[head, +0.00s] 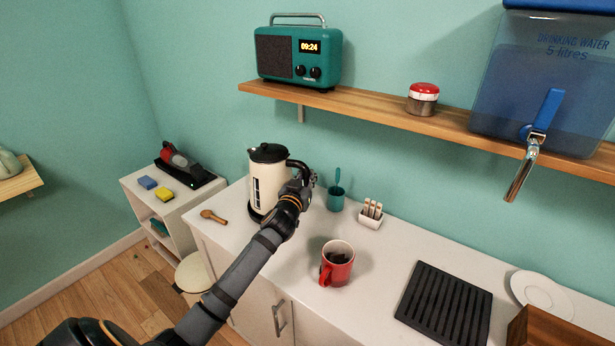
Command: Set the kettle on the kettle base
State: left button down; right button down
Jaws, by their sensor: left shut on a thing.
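The cream kettle (268,184) with a black lid and black handle stands upright at the left end of the white counter. My left gripper (300,180) is at the kettle's right side, shut on its handle. The gripper and handle overlap, so the fingertips are hard to make out. A dark rim shows at the kettle's bottom. I cannot tell whether this is the kettle base or part of the kettle, nor whether the kettle touches what is under it. My right gripper is not in view.
A red mug (337,266) stands in front on the counter (385,249). A teal cup (336,199), a small white rack (371,216) and a wooden spoon (213,216) are nearby. A black ridged mat (443,304) lies right. A wooden shelf (380,112) and water dispenser (545,80) hang above.

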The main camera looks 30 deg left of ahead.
pick_arm(q)
jog(key=c, duration=1.5)
grip_release()
jog(key=shift+s+f, duration=0.2)
jog(key=shift+f, duration=0.15)
jog(key=b+v, duration=0.1)
jog(key=v, duration=0.9)
jog(key=shift+s+d+r, duration=0.15)
jog(key=shift+s+d, duration=0.05)
jog(key=shift+s, duration=0.15)
